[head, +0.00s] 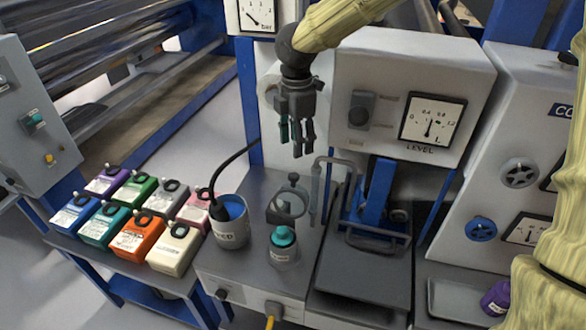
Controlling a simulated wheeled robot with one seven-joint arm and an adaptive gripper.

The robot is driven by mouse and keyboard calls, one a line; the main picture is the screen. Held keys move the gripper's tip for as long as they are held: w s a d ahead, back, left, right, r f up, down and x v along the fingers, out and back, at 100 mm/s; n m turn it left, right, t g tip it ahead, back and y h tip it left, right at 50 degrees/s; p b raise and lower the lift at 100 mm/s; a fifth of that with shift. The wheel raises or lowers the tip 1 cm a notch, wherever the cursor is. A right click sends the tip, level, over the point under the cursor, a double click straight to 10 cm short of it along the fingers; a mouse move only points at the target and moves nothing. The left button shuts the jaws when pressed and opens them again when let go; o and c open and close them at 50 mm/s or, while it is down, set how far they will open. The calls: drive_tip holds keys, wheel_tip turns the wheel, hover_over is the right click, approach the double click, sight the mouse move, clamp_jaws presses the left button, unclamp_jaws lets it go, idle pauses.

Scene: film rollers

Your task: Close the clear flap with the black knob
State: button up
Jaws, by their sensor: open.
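My gripper (297,148) hangs with its fingers pointing down in front of the grey LEVEL cabinet, above the ring stand. It is open and holds nothing. I cannot clearly make out a clear flap. A thin grey upright frame (315,192) stands between the ring stand and the blue press-like part, and I cannot tell if it belongs to the flap. A small black knob (293,177) shows at the top of the ring stand (289,203), below the gripper and apart from it. A larger dark knob (361,108) is on the LEVEL cabinet face.
A teal-capped bottle (284,246) and a grey cup with blue contents (230,222) stand on the bench. Several coloured canisters (140,236) sit at left. A blue upright part (379,190) stands over a dark plate (365,272). A purple bottle (497,298) lies at right.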

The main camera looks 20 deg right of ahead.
sight(294, 175)
drive_tip(key=f+p, duration=0.1)
drive_tip(key=f, duration=0.2)
drive_tip(key=f+p, duration=0.1)
drive_tip(key=f, duration=0.3)
drive_tip(key=f+p, duration=0.1)
drive_tip(key=f, duration=0.2)
drive_tip(key=shift+a+f, duration=0.2)
drive_tip(key=shift+a, duration=0.15)
clamp_jaws()
